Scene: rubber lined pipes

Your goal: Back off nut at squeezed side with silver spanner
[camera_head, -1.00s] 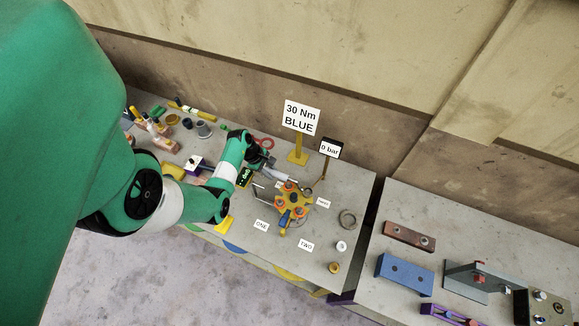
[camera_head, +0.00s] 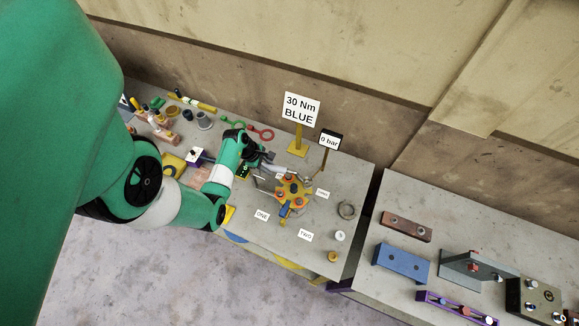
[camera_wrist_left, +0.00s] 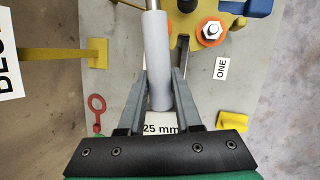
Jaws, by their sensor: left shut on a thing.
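The yellow flange (camera_head: 290,198) with orange-ringed nuts sits on the grey table among the labels ONE, TWO and THREE. Part of it shows at the top of the left wrist view, with one bright nut (camera_wrist_left: 212,31) on an orange ring. My left gripper (camera_wrist_left: 160,98) is shut on the silver spanner's round grey handle (camera_wrist_left: 157,55). The handle reaches up past the flange's left side in that view, and its head is out of that frame. In the head view, the spanner and my left gripper (camera_head: 262,165) are beside the flange; contact with a nut is unclear.
The "30 Nm BLUE" sign (camera_head: 301,109) and "0 bar" sign (camera_head: 330,139) stand behind the flange. A dark ring (camera_head: 347,210) lies to the right. Red-handled rings (camera_head: 262,134) and loose parts lie at the back left. A second table (camera_head: 400,205) holds blocks.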

